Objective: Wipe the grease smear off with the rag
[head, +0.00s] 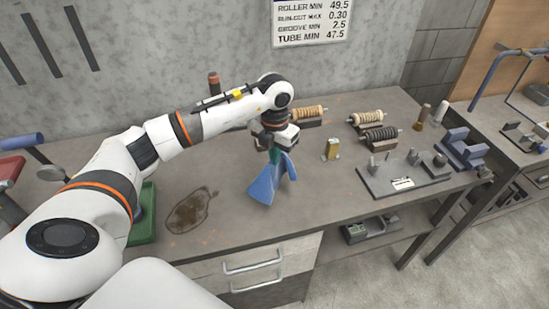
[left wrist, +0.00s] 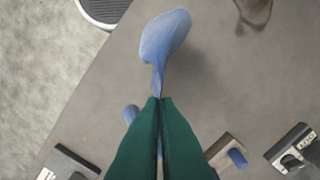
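The blue rag (head: 270,182) hangs in folds from my left gripper (head: 276,157) over the middle of the bench. In the left wrist view the green fingers are closed together (left wrist: 160,99), with the rag (left wrist: 163,42) pinched between their tips. The grease smear (head: 192,210) is a brown, irregular patch on the bench top, to the left of the rag and apart from it. Part of the smear (left wrist: 257,10) shows at the top edge of the left wrist view. My right gripper is in neither view.
A small yellowish block (head: 331,149), ribbed rollers (head: 380,138) and a grey fixture (head: 405,178) stand to the right.

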